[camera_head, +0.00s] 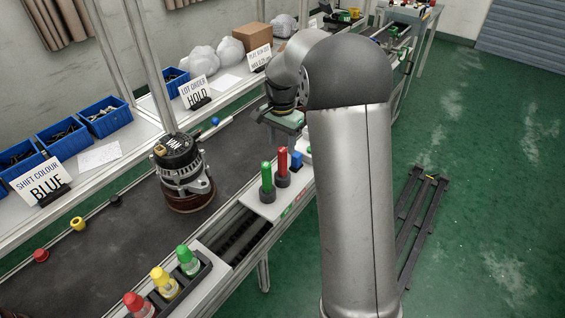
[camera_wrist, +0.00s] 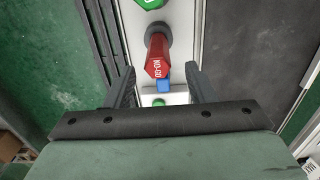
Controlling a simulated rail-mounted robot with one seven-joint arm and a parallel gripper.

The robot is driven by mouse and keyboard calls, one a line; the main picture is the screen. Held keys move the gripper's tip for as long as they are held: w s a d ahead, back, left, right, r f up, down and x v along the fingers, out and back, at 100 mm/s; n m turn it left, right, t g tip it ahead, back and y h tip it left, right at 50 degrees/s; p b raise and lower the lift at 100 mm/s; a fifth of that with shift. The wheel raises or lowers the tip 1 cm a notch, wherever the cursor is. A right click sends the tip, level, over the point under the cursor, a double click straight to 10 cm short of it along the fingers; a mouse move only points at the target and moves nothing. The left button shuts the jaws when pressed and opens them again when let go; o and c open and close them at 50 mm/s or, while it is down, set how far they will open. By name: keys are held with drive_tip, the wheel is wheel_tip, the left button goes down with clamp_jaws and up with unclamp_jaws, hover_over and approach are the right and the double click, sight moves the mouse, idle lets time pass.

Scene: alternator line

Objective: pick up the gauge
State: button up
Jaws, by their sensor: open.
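A red gauge (camera_head: 282,165) stands on a pale shelf (camera_head: 262,208) beside the belt. It also shows in the wrist view (camera_wrist: 158,58), marked NO-GO, with its base in a dark round holder. A green gauge (camera_head: 266,178) stands next to it and shows at the top edge of the wrist view (camera_wrist: 149,3). My gripper (camera_wrist: 161,72) is open and empty. Its two fingers reach down on either side of the lower end of the red gauge's picture, apart from it. In the head view my arm hides the fingertips.
A blue block (camera_head: 296,159) is just beyond the red gauge. An alternator (camera_head: 182,165) stands on the dark belt. Red, yellow and green lamp-like pieces (camera_head: 163,280) sit in a rack nearer. Signs reading BLUE (camera_head: 45,184) and HOLD (camera_head: 195,93) stand on the far shelf.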

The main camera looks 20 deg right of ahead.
sight(282, 149)
drive_tip(key=shift+s+d+f+p, duration=0.1)
drive_tip(key=shift+f+p, duration=0.4)
drive_tip(key=shift+f, duration=2.1)
clamp_jaws()
